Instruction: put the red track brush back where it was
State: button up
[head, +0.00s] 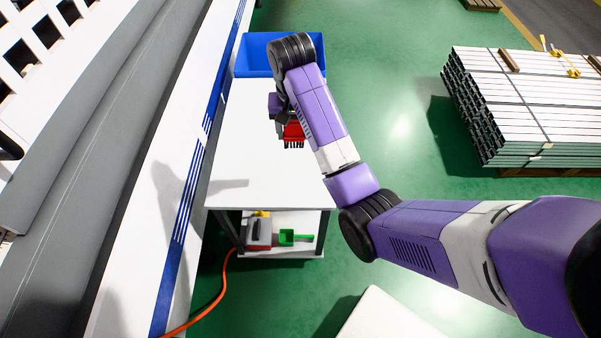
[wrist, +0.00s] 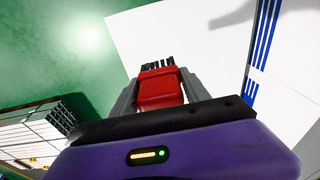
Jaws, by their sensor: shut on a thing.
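The red track brush (head: 293,131) has a red block body with dark bristles. In the head view it shows below my wrist, over the white table top (head: 245,150), with its bristles toward the near side. In the wrist view the brush (wrist: 158,90) sits between the two grey fingers of my gripper (wrist: 160,95), which is shut on it. Its bristles point away from my palm. I cannot tell its height above the table. My arm partly hides the brush in the head view.
A blue bin (head: 255,58) stands at the table's far end. The shelf below holds a red and grey box (head: 258,233) and a green brush or scoop (head: 294,237). A long white machine (head: 185,190) borders the left. Stacked profiles (head: 510,110) lie at right. Much of the table top is bare.

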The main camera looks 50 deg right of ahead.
notch_tip(320, 180, down, 19)
jog(key=shift+r+b, duration=0.15)
jog(key=shift+b, duration=0.4)
jog(key=o, duration=1.3)
